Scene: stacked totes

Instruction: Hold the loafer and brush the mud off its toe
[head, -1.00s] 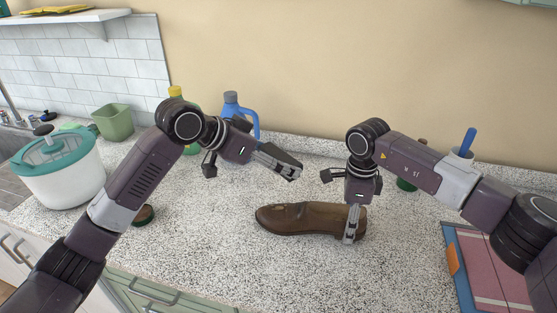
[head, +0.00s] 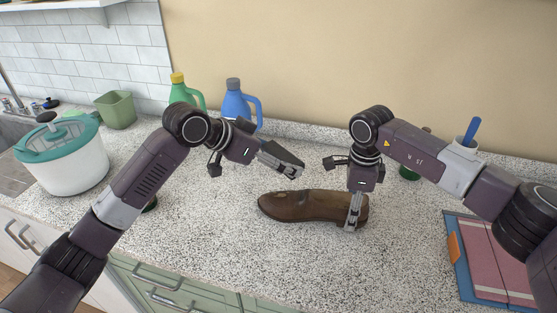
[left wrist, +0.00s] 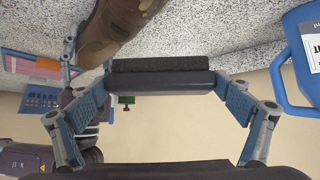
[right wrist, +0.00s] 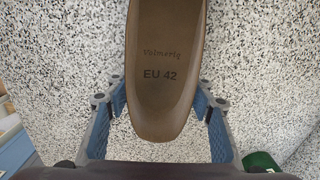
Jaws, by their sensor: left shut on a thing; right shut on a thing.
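The brown loafer (head: 300,206) lies on the speckled counter in the head view, toe to the left, opening up. My right gripper (head: 354,216) is shut on its heel end, one finger on each side; the right wrist view shows the insole (right wrist: 165,85) marked "EU 42". My left gripper (head: 290,166) is shut on a brush, whose dark back and black bristles (left wrist: 160,64) show in the left wrist view. In the head view it is above and behind the loafer, apart from it.
A blue jug (head: 236,104) and a green bottle (head: 183,92) stand at the back wall. A white tub with a teal lid (head: 72,165) and a green bin (head: 117,110) stand left. A folded striped cloth (head: 495,255) lies right. The counter in front of the loafer is clear.

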